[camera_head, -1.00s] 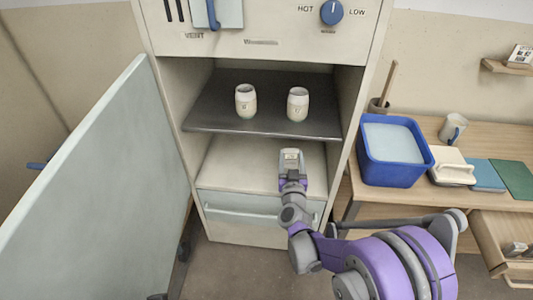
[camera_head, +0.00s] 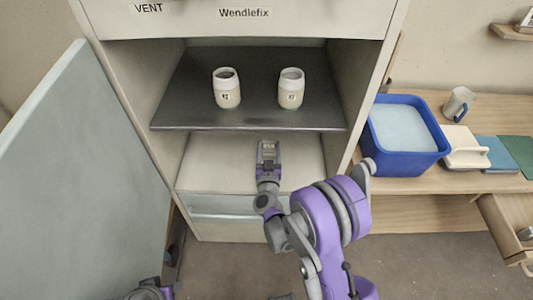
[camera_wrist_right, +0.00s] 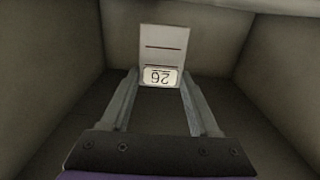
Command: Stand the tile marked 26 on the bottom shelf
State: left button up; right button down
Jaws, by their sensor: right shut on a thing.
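The tile marked 26 (camera_wrist_right: 164,45) is a small pale slab with a dark line. Its 26 label reads upside down in the right wrist view. My right gripper (camera_wrist_right: 161,78) is shut on the tile's label end. In the head view the tile (camera_head: 268,147) and right gripper (camera_head: 268,162) are inside the lower compartment, over the pale bottom shelf (camera_head: 213,160). I cannot tell whether the tile touches the shelf.
A dark upper shelf (camera_head: 190,112) holds two pale jars, left (camera_head: 226,92) and right (camera_head: 291,92). The open door (camera_head: 90,180) stands at left. A blue tub (camera_head: 400,158) sits on the bench at right. The bottom shelf is clear on both sides of my gripper.

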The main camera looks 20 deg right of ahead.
aim_at(269, 154)
notch_tip(269, 154, down, 4)
jog(key=shift+f+b, duration=0.15)
jog(key=shift+b, duration=0.3)
jog(key=shift+f, duration=0.15)
jog(key=c, duration=0.6)
grip_release()
jog(key=o, duration=0.5)
